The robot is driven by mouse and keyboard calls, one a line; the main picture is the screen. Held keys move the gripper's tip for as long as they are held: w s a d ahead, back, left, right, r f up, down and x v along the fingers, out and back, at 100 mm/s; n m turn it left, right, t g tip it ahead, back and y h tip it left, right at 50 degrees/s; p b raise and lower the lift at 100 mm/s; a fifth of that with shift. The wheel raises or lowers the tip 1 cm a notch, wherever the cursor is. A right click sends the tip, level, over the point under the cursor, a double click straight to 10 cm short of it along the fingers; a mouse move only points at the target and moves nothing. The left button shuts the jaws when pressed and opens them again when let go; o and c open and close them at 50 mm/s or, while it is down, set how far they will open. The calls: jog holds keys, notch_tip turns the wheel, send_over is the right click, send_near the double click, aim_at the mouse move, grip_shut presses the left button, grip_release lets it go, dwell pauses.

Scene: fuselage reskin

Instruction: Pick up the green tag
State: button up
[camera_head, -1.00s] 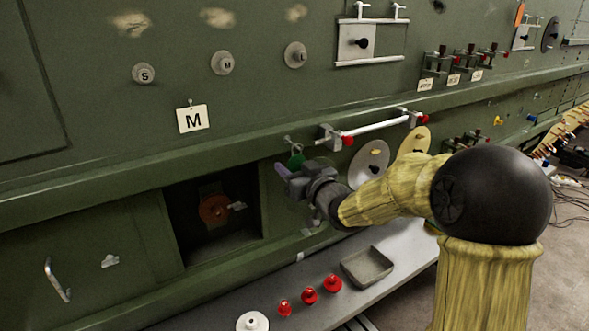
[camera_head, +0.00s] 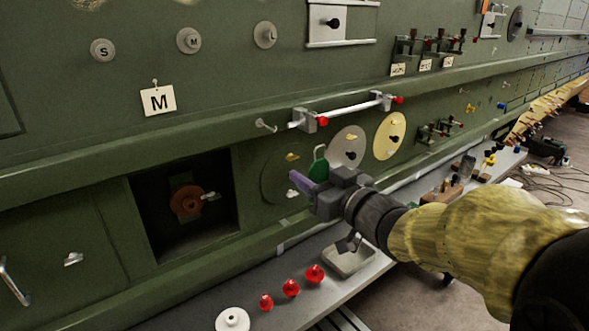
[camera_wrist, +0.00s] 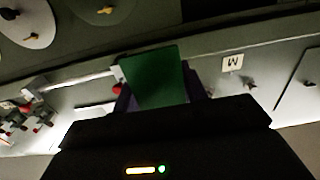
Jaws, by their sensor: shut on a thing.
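The green tag (camera_head: 319,169) is held at my gripper's fingers in the head view, in front of the green fuselage side. It also shows as a green plate (camera_wrist: 156,77) standing up between the purple fingers in the wrist view. My gripper (camera_head: 302,184) is shut on the tag and is clear of the wall hook. A bare hook (camera_head: 264,125) sticks out of the panel up and left of the tag. The lower part of the tag is hidden by the gripper.
A white bar (camera_head: 348,110) with red-ended clamps juts out above. Round discs, one grey (camera_head: 348,147) and one yellow (camera_head: 389,136), sit behind the gripper. An open recess (camera_head: 186,205) lies left. A grey shelf (camera_head: 385,262) below carries red knobs (camera_head: 291,288) and a tray.

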jog(key=shift+v, duration=0.85)
